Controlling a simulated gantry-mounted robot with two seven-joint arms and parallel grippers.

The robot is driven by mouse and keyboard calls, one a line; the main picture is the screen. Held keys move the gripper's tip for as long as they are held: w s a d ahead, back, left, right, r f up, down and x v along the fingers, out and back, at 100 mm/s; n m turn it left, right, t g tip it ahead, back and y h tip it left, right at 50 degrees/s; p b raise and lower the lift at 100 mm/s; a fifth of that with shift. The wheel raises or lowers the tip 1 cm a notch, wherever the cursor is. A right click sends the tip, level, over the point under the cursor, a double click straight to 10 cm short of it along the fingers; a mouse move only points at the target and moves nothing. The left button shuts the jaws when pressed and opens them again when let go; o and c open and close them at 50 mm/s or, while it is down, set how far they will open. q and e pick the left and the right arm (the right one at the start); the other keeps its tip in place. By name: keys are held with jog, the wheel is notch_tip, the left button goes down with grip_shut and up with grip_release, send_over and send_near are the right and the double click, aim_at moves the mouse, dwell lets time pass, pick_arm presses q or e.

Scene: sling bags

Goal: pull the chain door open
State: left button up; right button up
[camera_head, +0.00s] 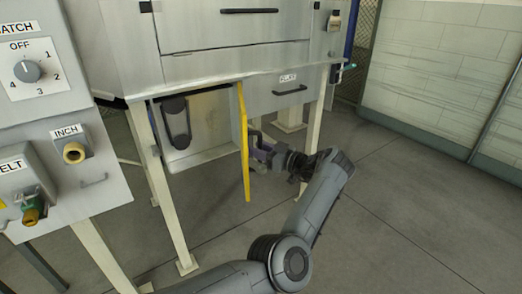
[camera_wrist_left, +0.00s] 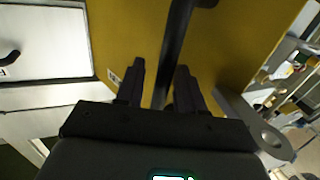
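The yellow chain door (camera_head: 244,150) stands swung out from the machine, nearly edge-on in the head view. Its broad yellow face (camera_wrist_left: 238,45) fills much of the left wrist view. A dark bar handle (camera_wrist_left: 176,50) is on that face and runs down between my left gripper's fingers. My left gripper (camera_head: 262,150) is at the door's right side in the head view. In the left wrist view its two fingers (camera_wrist_left: 160,85) are apart around the handle, with a gap on the left side of the bar. My right gripper is not in view.
Behind the door, an open recess shows a dark chain or belt loop (camera_head: 176,122). A grey panel with a black handle (camera_head: 289,90) is right of the door. Machine legs (camera_head: 172,210) stand nearby. A control box (camera_head: 60,120) is at left. The floor at right is clear.

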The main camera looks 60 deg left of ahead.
pick_arm(q)
jog(key=shift+r, duration=0.1)
jog(key=v, duration=1)
jog(key=shift+w+d, duration=0.15)
jog(key=shift+d, duration=0.2)
